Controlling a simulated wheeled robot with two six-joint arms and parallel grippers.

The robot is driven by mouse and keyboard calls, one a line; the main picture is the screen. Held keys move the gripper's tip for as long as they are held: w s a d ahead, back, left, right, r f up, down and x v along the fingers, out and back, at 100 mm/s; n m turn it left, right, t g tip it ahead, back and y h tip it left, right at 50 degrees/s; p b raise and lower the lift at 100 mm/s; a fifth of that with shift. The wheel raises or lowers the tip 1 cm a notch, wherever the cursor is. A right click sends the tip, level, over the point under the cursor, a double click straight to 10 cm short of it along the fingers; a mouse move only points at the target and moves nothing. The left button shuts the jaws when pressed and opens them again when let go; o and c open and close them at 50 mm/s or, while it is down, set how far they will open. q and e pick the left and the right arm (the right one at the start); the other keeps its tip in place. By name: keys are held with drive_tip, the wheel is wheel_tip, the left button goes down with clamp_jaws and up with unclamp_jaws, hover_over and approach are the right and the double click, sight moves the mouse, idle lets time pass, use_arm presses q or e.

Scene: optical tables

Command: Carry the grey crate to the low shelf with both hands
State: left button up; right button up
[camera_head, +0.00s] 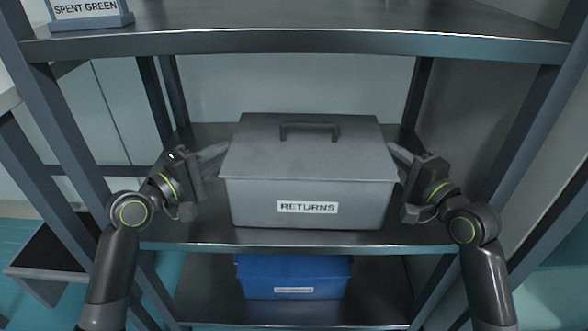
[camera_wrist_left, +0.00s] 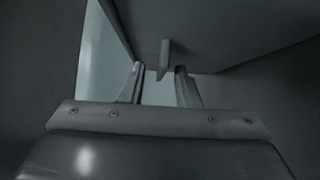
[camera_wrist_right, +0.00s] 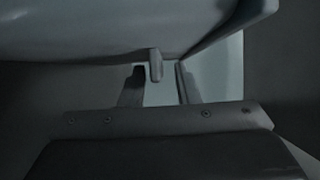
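The grey crate (camera_head: 310,190), labelled RETURNS with a lidded top and a handle (camera_head: 310,127), stands upright on a dark metal shelf (camera_head: 210,237). My left gripper (camera_head: 222,150) is at its left side and my right gripper (camera_head: 395,150) at its right side. In the left wrist view the two fingers (camera_wrist_left: 158,75) are apart, with a small side tab (camera_wrist_left: 165,58) of the crate between them. In the right wrist view the fingers (camera_wrist_right: 158,73) are also apart around a similar tab (camera_wrist_right: 155,66). Neither pair looks closed on its tab.
An upper shelf (camera_head: 300,41) runs above the crate and carries a SPENT GREEN tray (camera_head: 88,20). A blue crate (camera_head: 295,277) stands on the shelf below, with bare board either side. Dark rack posts (camera_head: 45,125) flank both arms.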

use_arm(q)
drive_tip(key=v, duration=1.1)
drive_tip(key=shift+s+a, duration=0.3)
drive_tip(key=shift+s, duration=0.1)
use_arm(e)
drive_tip(key=shift+s+d, duration=0.25)
drive_tip(key=shift+s, duration=0.1)
drive_tip(key=v, duration=1.1)
drive_tip(key=shift+s, duration=0.1)
